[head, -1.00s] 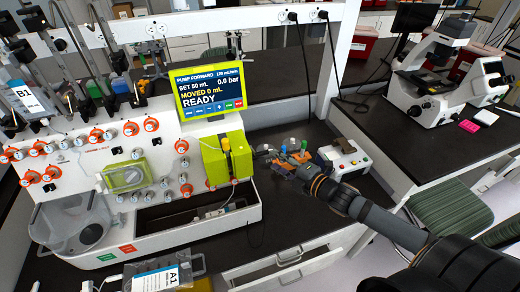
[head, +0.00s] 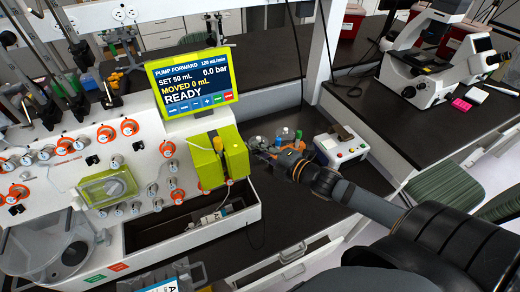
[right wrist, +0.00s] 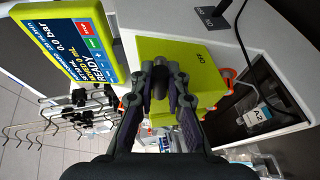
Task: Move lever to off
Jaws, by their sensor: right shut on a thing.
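The lime-green pump block (head: 222,158) sits on the front right of the white processor, with a yellow piece (head: 218,144) on its front. My right gripper (head: 256,146) is at the block's right side, its fingers small and dark there. In the right wrist view the fingertips (right wrist: 160,78) have come together at the green block (right wrist: 190,70), which bears a small dark label. They are shut on a small dark part, apparently the lever, mostly hidden between the fingers. The lever's position cannot be read. My left gripper is not in view.
The green-framed display (head: 193,88) reads READY, just above the block. An open tray (head: 190,222) lies below the block. A microscope (head: 430,70) stands on the right bench.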

